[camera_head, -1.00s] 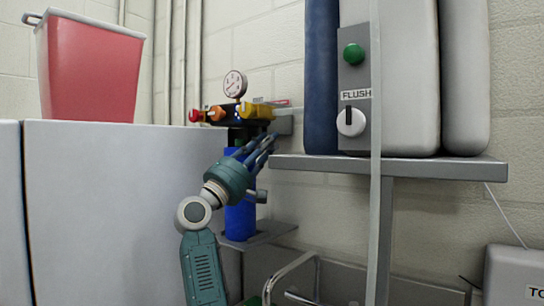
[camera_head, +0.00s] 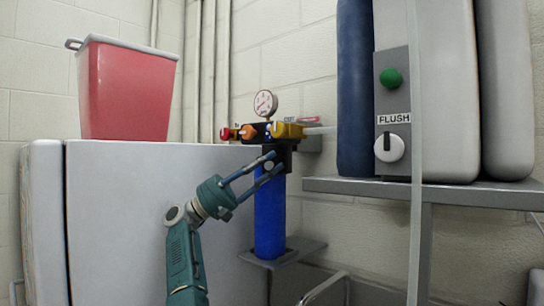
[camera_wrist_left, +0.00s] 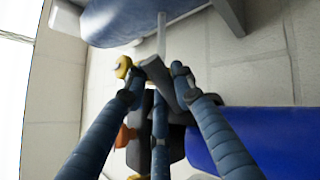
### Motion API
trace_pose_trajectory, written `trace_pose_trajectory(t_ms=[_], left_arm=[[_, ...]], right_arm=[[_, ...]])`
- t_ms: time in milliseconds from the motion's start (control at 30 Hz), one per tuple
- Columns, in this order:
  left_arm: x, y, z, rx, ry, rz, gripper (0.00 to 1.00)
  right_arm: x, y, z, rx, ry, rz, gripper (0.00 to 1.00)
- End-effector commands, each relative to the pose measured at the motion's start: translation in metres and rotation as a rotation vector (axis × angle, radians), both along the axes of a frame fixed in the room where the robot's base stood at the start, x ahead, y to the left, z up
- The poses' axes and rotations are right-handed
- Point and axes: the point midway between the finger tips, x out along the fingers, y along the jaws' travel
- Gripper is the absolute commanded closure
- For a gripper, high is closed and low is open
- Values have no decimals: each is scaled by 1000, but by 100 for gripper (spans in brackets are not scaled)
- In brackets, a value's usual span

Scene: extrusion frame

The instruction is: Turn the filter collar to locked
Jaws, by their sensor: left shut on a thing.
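The blue filter housing (camera_head: 270,222) hangs upright under a black manifold; it also shows in the left wrist view (camera_wrist_left: 265,140). The dark filter collar (camera_head: 285,158) is at its top, partly hidden by my fingers. My left gripper (camera_head: 268,165) reaches it from the lower left, its blue-grey fingers at collar height. In the left wrist view a grey bar-like part of the collar (camera_wrist_left: 165,82) sits between the fingers (camera_wrist_left: 160,82), and the gripper is shut on it. No lock marking is readable. My right gripper is not in view.
A pressure gauge (camera_head: 265,103), an orange knob (camera_head: 248,132) and a yellow valve (camera_head: 287,130) sit just above the collar. A grey shelf (camera_head: 460,193) with a FLUSH panel (camera_head: 393,118) is at right. A white cabinet (camera_head: 130,220) bearing a red bin (camera_head: 125,90) stands at left.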

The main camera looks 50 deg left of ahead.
Motion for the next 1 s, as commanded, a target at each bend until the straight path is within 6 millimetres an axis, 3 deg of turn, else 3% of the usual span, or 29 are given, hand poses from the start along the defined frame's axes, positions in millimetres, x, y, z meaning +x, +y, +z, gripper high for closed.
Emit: trace_pose_trajectory(t_ms=[200, 700, 733, 1000], left_arm=[[-2, 3, 2, -5, -1, -48, 100], [-2, 3, 2, -3, -2, -58, 100], [-2, 3, 2, -3, -2, -58, 69], [-2, 3, 1, -2, -1, -60, 66]], right_arm=[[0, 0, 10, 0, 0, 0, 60], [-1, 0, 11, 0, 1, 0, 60], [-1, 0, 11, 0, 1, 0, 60], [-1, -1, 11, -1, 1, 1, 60]])
